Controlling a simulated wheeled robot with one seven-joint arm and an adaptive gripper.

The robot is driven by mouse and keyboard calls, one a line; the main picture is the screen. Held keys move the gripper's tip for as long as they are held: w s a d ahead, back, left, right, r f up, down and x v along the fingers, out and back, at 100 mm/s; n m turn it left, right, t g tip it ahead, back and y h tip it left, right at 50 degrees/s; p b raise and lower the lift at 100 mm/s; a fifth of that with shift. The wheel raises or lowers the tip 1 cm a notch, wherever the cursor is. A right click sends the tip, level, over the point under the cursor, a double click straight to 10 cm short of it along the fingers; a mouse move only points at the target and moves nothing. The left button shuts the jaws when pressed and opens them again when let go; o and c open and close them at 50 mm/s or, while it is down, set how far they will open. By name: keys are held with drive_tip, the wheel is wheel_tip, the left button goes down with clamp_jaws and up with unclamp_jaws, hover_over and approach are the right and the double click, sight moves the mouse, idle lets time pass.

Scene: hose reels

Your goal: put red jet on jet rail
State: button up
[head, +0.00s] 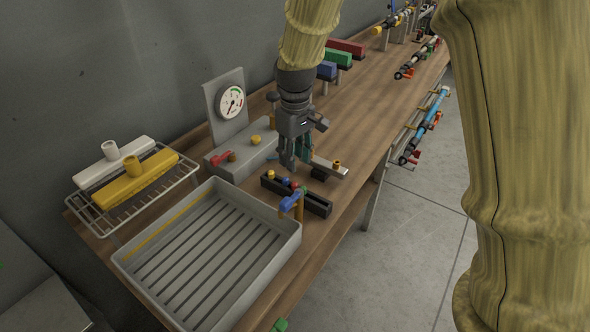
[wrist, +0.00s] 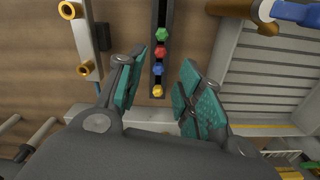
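The red jet (wrist: 160,52) stands in a narrow black rack (wrist: 157,15), in a row between a green jet (wrist: 162,34) and a blue jet (wrist: 159,70), with a yellow jet (wrist: 157,90) at the end. The head view shows the red jet (head: 295,186) small in the same rack (head: 318,206). A pale bar with brass rings (wrist: 86,42), which looks like the jet rail, lies left of the rack in the wrist view; the bar (head: 328,166) is partly hidden in the head view. My gripper (head: 297,160) is open and empty above the rack, its fingers (wrist: 165,64) on either side of the row.
A large grey ribbed tray (head: 270,250) lies in front of the rack. A blue-handled brass tap (head: 293,201) stands at the tray's edge, close to the rack. A grey box with a gauge (head: 230,103) is behind. A wire shelf (head: 190,178) holds white and yellow tools.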

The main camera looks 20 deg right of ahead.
drive_tip(key=shift+r, duration=2.65)
